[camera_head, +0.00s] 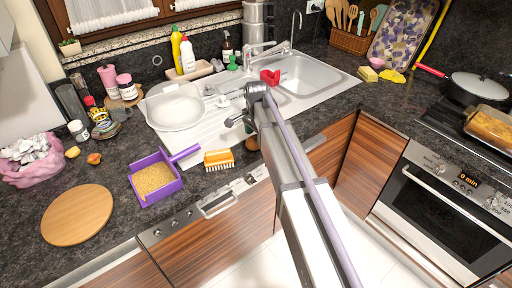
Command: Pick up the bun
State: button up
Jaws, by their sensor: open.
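A small round brown thing (251,144), which looks like the bun, lies at the front edge of the counter. It is partly hidden behind my arm. My gripper (237,122) hangs over the sink's drainboard area, just above and to the left of it in the picture. The jaws are open and appear empty, though they are small and partly turned away. I cannot tell how high the gripper is above the counter.
An orange-and-white brush (218,159) and a purple dustpan (155,178) with grains lie left of the brown thing. The sink (310,76) is behind my gripper. A round wooden board (77,214) lies front left. A dish with a loaf (492,130) stands on the stove.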

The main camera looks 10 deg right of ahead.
aim_at(256, 137)
notch_tip(256, 137, down, 4)
jog(key=shift+w+r+b, duration=0.1)
jog(key=shift+b, duration=1.1)
jog(key=shift+r, duration=0.2)
jog(key=c, duration=0.7)
jog(key=shift+r+p, duration=0.1)
jog(key=shift+p, duration=0.25)
